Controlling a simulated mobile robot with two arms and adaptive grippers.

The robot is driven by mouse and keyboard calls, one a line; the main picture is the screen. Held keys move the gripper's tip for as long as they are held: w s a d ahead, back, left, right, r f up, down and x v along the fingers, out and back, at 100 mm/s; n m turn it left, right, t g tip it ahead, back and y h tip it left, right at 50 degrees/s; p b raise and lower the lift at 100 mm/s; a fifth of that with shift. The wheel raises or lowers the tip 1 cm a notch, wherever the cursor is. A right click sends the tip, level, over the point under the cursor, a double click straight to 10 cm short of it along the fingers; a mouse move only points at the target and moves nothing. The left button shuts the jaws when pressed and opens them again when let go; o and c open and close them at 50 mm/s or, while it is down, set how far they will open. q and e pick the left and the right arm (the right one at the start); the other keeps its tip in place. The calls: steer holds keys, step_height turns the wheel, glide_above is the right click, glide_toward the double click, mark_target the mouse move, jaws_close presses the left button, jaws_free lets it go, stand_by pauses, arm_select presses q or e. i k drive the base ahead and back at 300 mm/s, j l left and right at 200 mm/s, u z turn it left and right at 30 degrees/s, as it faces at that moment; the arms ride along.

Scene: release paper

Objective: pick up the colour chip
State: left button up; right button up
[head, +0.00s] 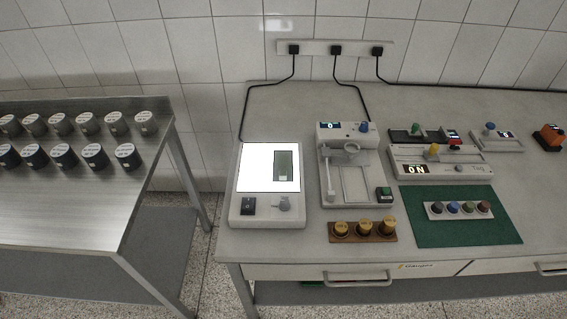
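No gripper of mine shows in the head view. A white lit panel (255,166) is on top of a pale device (264,222) at the left of the grey bench. A small dark grey-green rectangle (286,160) lies on the lit panel's right half, with a small pale patch near its lower end; it may be the colour chip, but I cannot tell for sure. A pale strip with several dark coloured round pieces (458,208) sits on a green mat (430,235) at the right.
A pale instrument (375,195) stands right of the lit device, behind a brown block with three brass pieces (362,231). Further right are a device reading "ON" (440,161) and an orange object (549,137). A metal table (60,205) with several labelled cylinders stands left, across a gap.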

mark_target(469, 207)
steer(key=z, duration=1.4)
